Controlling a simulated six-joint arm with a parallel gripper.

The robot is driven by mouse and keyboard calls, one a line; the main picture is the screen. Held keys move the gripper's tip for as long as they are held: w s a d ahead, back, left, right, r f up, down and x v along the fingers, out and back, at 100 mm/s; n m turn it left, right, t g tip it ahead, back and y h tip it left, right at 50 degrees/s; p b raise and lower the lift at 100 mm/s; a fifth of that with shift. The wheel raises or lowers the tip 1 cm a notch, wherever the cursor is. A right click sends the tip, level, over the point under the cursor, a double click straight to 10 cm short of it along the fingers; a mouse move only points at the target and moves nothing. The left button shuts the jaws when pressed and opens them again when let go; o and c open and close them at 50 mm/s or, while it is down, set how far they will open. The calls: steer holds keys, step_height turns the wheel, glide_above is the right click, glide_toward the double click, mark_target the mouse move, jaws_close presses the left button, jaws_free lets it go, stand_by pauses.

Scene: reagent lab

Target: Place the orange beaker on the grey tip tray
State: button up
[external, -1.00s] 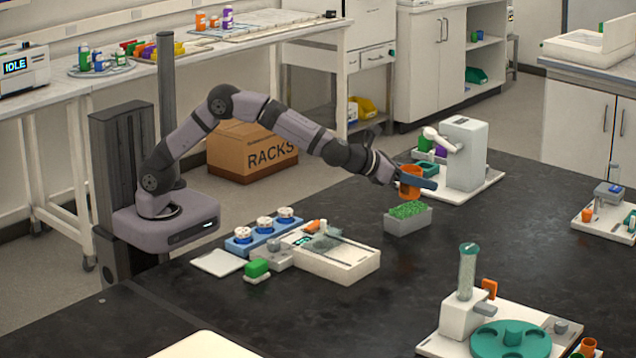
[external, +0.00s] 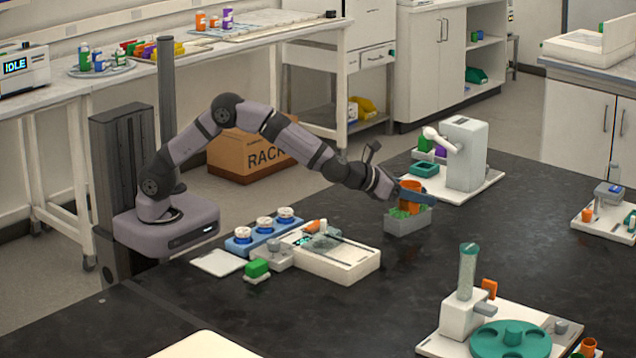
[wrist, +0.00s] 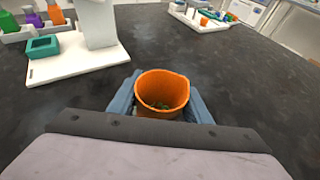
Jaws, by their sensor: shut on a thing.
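The orange beaker (external: 411,188) is upright between the fingers of my gripper (external: 410,196), which is shut on it. In the wrist view the beaker (wrist: 162,90) shows its open mouth, with the gripper fingers (wrist: 160,100) on either side and some green visible inside or through it. The grey tip tray (external: 407,224), filled with green tips, is directly under the beaker. The beaker's base is at the level of the tips; whether it touches them I cannot tell. The gripper and beaker hide part of the tips.
A white dispenser (external: 466,152) on a white base stands just behind the tray. A white balance-like device (external: 345,260) and a blue rack (external: 240,247) of white-capped jars are to the left. A device with a teal turntable (external: 510,341) is at front right. Bench right of the tray is clear.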

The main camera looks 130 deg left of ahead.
steer(key=o, duration=1)
steer(key=shift+o, duration=0.2)
steer(key=shift+r+p, duration=0.2)
steer(key=shift+p, duration=0.1)
steer(key=shift+s+d, duration=0.1)
steer(key=shift+d, duration=0.15)
steer(key=b+v, duration=0.2)
steer(key=v, duration=0.9)
steer(key=shift+s, duration=0.15)
steer(key=shift+d+r, duration=0.1)
steer(key=shift+r, duration=0.05)
